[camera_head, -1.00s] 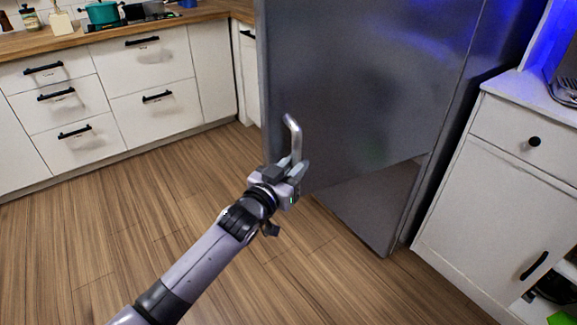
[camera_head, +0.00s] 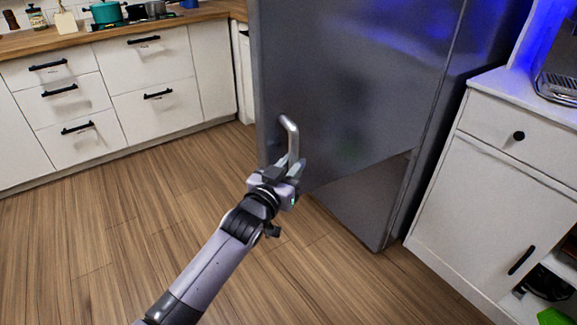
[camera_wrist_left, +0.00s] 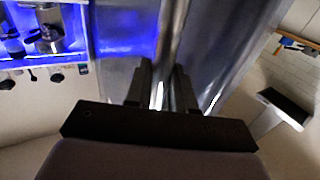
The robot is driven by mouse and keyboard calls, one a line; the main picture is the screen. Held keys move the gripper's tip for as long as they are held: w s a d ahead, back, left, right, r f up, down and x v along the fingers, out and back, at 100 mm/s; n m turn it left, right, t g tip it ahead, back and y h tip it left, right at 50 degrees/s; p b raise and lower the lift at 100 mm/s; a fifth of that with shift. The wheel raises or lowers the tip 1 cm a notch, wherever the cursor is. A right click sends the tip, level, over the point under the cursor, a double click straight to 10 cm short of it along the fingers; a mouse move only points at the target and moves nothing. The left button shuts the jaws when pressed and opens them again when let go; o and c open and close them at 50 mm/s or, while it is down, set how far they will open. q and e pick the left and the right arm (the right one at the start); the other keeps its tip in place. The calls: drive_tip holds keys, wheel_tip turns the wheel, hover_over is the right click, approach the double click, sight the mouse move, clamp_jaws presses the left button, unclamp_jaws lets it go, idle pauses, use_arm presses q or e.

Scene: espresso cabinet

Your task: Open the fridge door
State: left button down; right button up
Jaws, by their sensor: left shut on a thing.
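The grey metal fridge (camera_head: 350,90) stands in the middle of the head view. Its door handle (camera_head: 291,136) is a curved silver bar near the door's left edge. My left gripper (camera_head: 285,170) is shut on the lower part of this handle. In the left wrist view, the bar (camera_wrist_left: 172,35) runs between the two dark fingers of the gripper (camera_wrist_left: 161,85). My right gripper is not in view.
White drawers (camera_head: 150,75) under a wooden counter (camera_head: 75,38) are at the left. A white cabinet (camera_head: 480,190) stands close to the fridge's right side, with a coffee machine (camera_head: 560,75) on top. The wooden floor (camera_head: 130,220) before the fridge is clear.

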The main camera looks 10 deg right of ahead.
use_arm(q)
drive_tip(key=shift+s+d+r, duration=0.25)
drive_tip(key=shift+d+r, duration=0.1)
drive_tip(key=shift+d, duration=0.25)
drive_tip(key=c, duration=1.3)
unclamp_jaws()
drive_tip(key=shift+o, duration=1.4)
drive_tip(key=shift+w+d+f, duration=0.1)
drive_tip(key=shift+d+f, duration=0.05)
drive_tip(key=shift+d, duration=0.1)
drive_tip(key=shift+a+f, duration=0.15)
drive_tip(key=shift+a, duration=0.05)
drive_tip(key=p+v, duration=0.1)
drive_tip(key=v, duration=0.6)
